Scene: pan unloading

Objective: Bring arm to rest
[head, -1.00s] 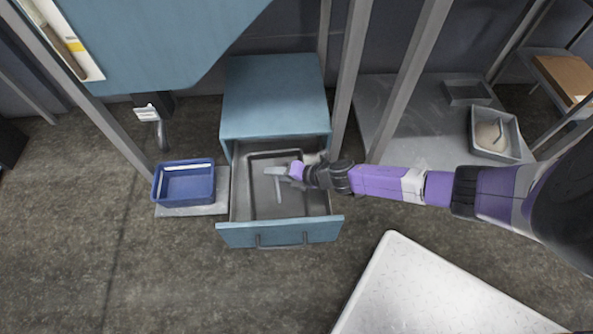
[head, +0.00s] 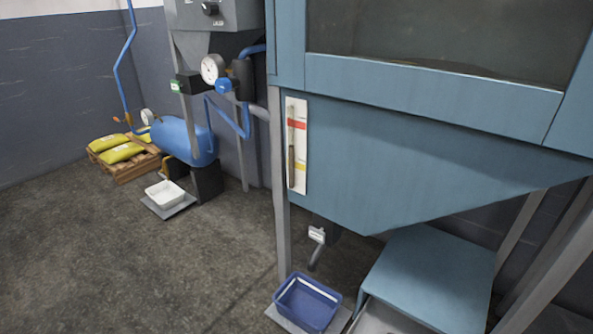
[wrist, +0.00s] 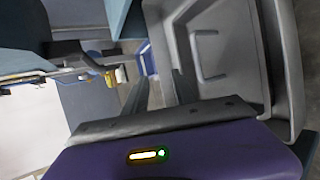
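My gripper (wrist: 160,88) shows in the wrist view as two dark fingers with a gap between them. It is open, with nothing seen between the fingertips. Its purple body with a lit indicator fills the bottom of that view. A grey pan-like tray (wrist: 240,55) lies beyond and to the right of the fingers; whether a finger touches it I cannot tell. My arm and gripper are out of the head view.
In the head view, a blue bin (head: 307,303) stands on the floor below the large blue machine (head: 400,160). A blue cabinet (head: 430,275) is at its right, its drawer cut off below. A white tub (head: 165,193) and yellow sacks (head: 122,152) are left. Open floor lies between.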

